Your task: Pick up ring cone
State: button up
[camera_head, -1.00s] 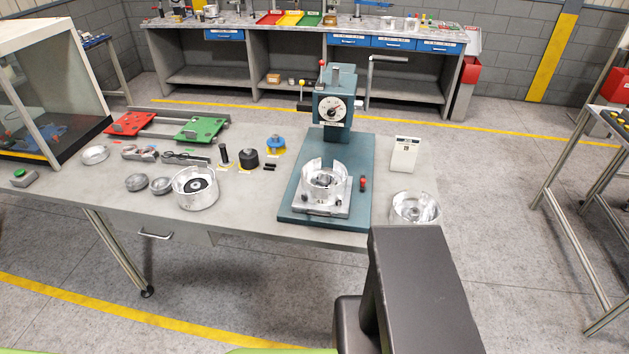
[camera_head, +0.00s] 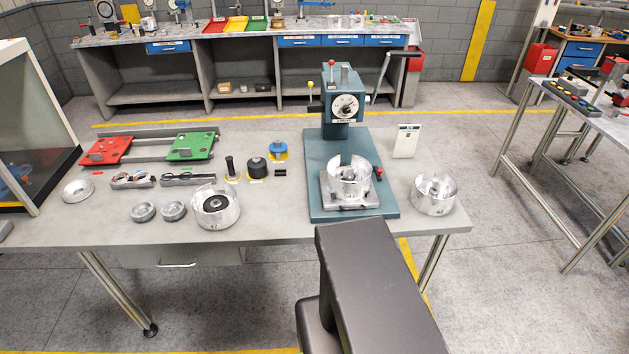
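I cannot tell for sure which part is the ring cone. Candidates stand mid-table: a squat black round part (camera_head: 257,168), a slim black upright part with a wider foot (camera_head: 231,168), and a blue round part (camera_head: 278,149) on a yellow pad. Left of them on the table, silver discs (camera_head: 144,211) lie near a silver cup (camera_head: 215,206) with a dark centre. A dark link of my arm fills the bottom middle, in front of the table. My gripper is not in view.
The grey worktable (camera_head: 275,228) holds a blue-green press (camera_head: 343,105) with a silver cup (camera_head: 349,178) on its base. Another silver cup (camera_head: 434,194) stands at the right end. Red (camera_head: 107,149) and green (camera_head: 193,147) plates lie at the left.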

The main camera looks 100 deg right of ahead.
aim_at(349, 172)
jog(key=i, duration=0.7)
jog(key=z, duration=0.9)
jog(key=k, duration=0.1)
jog(key=z, duration=3.15)
jog(key=i, duration=0.4)
jog(key=z, duration=0.3)
jog(key=k, duration=0.85)
jog(key=u, duration=0.15)
jog(key=i, duration=0.95)
jog(key=z, duration=0.05)
